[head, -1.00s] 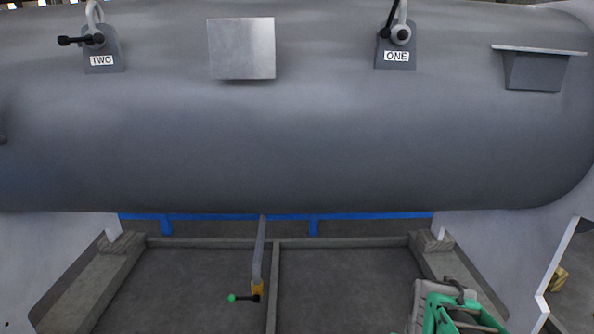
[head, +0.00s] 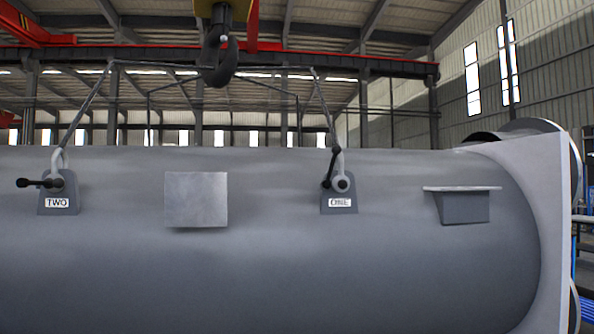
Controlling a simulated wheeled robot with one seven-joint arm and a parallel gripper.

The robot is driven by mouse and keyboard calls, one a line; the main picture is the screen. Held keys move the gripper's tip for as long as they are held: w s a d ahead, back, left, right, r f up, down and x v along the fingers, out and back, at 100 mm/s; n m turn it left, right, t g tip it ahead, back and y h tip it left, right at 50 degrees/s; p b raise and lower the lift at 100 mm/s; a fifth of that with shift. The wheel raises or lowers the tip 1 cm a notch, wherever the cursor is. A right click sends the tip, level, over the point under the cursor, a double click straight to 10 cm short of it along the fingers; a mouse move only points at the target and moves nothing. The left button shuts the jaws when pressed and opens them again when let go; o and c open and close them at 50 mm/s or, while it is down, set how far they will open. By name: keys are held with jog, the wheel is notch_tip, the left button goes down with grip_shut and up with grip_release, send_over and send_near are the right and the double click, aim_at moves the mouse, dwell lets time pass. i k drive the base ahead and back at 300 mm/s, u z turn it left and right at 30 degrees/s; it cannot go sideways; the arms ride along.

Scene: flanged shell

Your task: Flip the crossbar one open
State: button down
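The crossbar one (head: 327,170) is a black bar with a knobbed end at the lifting lug labelled ONE (head: 338,201), on the upper right side of the grey shell (head: 290,265). It stands nearly upright, its upper end leaning slightly right, beside the grey shackle. The crossbar two (head: 36,183) at the lug labelled TWO (head: 57,201) lies nearly level, pointing left. My gripper is not in view.
A crane hook (head: 222,65) hangs above the shell, with sling lines running down to both shackles. A square plate (head: 196,199) sits between the lugs. A flanged bracket (head: 464,205) juts out right of lug ONE.

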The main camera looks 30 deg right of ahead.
aim_at(332, 164)
jog(key=u, duration=3.2)
jog(key=k, duration=1.9)
jog(key=z, duration=1.75)
